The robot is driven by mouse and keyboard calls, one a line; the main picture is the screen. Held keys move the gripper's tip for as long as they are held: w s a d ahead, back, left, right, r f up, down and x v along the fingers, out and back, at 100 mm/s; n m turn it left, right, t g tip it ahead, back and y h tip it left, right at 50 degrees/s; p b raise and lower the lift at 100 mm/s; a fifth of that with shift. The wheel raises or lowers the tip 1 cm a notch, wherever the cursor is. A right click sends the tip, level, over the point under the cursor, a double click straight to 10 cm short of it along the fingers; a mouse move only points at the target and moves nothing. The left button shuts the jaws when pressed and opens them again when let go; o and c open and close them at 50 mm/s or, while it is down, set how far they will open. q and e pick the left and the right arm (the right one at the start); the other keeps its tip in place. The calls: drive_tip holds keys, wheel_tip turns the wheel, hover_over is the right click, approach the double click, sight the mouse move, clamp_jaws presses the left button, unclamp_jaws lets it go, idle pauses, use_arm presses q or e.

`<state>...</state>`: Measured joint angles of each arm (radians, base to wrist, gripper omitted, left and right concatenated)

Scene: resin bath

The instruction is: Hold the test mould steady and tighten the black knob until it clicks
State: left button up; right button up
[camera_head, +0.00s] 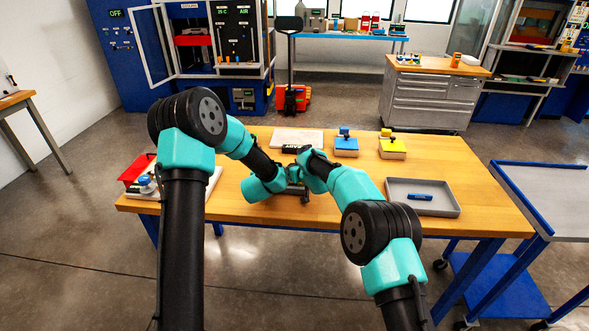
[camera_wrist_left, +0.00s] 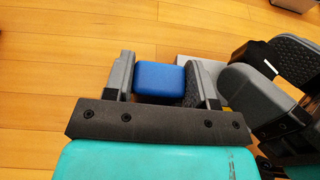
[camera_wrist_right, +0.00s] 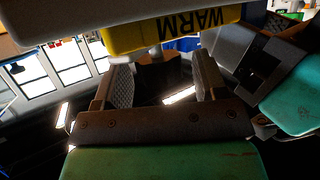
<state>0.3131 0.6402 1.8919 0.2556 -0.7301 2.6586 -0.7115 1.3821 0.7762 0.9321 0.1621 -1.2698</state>
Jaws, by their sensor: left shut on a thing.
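The test mould seems to be a grey block (camera_wrist_right: 60,12) with a yellow WARM label (camera_wrist_right: 205,22), at the top of the right wrist view. In the left wrist view my left gripper (camera_wrist_left: 160,82) is shut on a blue block (camera_wrist_left: 160,80), with a grey edge (camera_wrist_left: 192,66) beside it. My right gripper (camera_wrist_right: 160,82) has its fingers apart, one on each side of a dark shape, likely the black knob (camera_wrist_right: 158,70). Whether they touch it is unclear. In the head view both grippers meet above the table's middle and hide most of the mould.
On the wooden table (camera_head: 460,220) stand a blue-topped block (camera_head: 345,145) and a yellow-topped block (camera_head: 392,150). A grey tray (camera_head: 448,210) with a blue item is at the right. A red container (camera_head: 135,172) is at the left.

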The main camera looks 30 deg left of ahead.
drive_tip(key=shift+d+r, duration=0.1)
drive_tip(key=shift+d, duration=0.05)
drive_tip(key=v, duration=1.1)
drive_tip(key=shift+s+d, duration=0.25)
drive_tip(key=shift+d, duration=0.05)
idle(0.5)
idle(0.5)
use_arm(q)
drive_tip(key=o, duration=1.4)
drive_tip(key=v, duration=1.2)
drive_tip(key=shift+s, duration=0.1)
